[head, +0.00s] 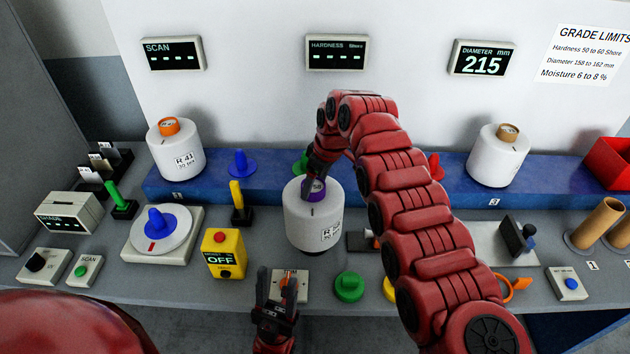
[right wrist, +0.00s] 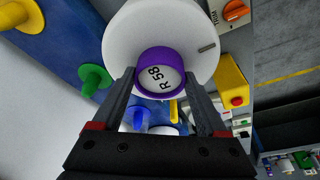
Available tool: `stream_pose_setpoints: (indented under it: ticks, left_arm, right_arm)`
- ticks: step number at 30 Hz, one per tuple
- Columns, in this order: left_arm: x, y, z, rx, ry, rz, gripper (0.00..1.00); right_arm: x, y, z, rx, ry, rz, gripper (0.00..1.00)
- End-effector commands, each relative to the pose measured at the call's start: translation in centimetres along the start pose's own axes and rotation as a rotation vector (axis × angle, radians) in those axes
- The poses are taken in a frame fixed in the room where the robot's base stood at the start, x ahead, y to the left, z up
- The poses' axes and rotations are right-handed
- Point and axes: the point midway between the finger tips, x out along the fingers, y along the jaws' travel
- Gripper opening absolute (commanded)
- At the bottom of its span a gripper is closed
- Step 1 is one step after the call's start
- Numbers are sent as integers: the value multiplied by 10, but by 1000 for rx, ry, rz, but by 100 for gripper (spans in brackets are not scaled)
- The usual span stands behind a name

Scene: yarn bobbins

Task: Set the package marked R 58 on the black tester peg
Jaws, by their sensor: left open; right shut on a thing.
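The package marked R 58, a white bobbin (head: 312,222) with a purple core end, is upright at the middle of the bench in the head view. My right gripper (head: 314,182) is shut on its purple top from above. The right wrist view shows the fingers on both sides of the purple end (right wrist: 160,77) with its R 58 label. I cannot tell whether the package's base rests on anything. No black peg shows clearly; the package and my right arm hide what lies under and behind them. My left gripper (head: 277,300) is open and empty at the bench's front edge, by the orange trim knob.
Package R 41 (head: 176,152) and another white package (head: 497,156) stand on the blue rail (head: 270,186). A yellow meter reading OFF (head: 222,254) is just left of the held package. A green knob (head: 349,286) is in front. The turntable (head: 160,230) is further left.

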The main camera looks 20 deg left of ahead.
Motion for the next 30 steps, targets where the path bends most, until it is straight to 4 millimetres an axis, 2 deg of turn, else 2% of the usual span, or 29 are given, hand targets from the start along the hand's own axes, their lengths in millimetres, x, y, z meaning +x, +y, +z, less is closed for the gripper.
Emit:
stream_pose_setpoints:
  ticks: [21, 30]
  left_arm:
    - [-26, 1, 4, 0, 0, 0, 50]
    - [-28, 1, 5, 0, 0, 0, 50]
  right_arm:
    - [44, 0, 11, -1, 4, 3, 0]
    - [50, 0, 13, -2, 4, 3, 0]
